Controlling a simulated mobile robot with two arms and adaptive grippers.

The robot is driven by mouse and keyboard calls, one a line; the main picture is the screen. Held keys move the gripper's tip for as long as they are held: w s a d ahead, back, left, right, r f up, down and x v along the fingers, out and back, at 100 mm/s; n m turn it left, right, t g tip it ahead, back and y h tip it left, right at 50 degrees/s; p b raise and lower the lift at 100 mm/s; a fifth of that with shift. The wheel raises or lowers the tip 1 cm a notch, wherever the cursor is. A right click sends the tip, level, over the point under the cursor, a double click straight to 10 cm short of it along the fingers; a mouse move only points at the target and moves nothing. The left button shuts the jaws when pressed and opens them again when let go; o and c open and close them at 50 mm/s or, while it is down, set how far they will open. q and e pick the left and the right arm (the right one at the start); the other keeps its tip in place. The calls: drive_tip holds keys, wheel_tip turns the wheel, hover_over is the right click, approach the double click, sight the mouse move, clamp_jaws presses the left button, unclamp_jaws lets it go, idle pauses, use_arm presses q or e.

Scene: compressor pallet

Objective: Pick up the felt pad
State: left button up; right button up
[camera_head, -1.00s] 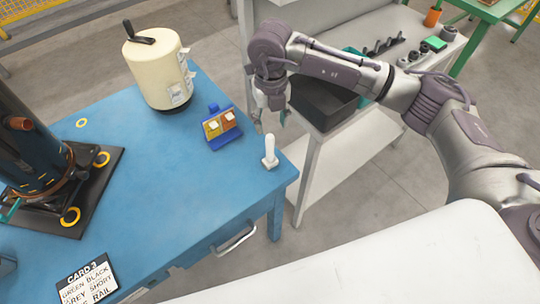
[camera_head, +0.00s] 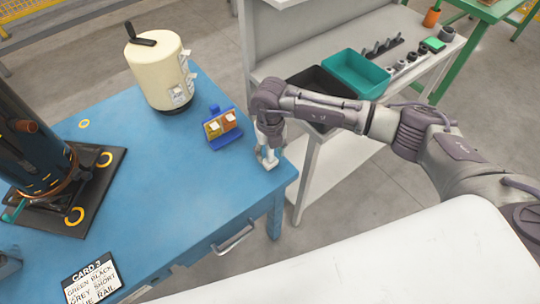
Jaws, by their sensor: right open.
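I cannot surely tell which thing is the felt pad. A small blue stand (camera_head: 215,143) on the blue table holds yellow and brown panels with small white pieces on them. My right gripper (camera_head: 267,160) is open and points down at the table's right edge, just right of the stand. It is around or in front of a small white upright piece (camera_head: 271,164), which it largely hides; I cannot tell whether they touch. A flat green piece (camera_head: 434,45) lies on the grey shelf unit. My left gripper is not in view.
On the blue table (camera_head: 150,215) stand a cream canister (camera_head: 160,75), a dark cylinder on a black base (camera_head: 85,205) and a printed card (camera_head: 91,281). A teal bin (camera_head: 357,73) and a black bin (camera_head: 318,82) sit on the shelf unit. The table's middle is clear.

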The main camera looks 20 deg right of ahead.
clamp_jaws()
drive_tip(key=shift+r, duration=0.1)
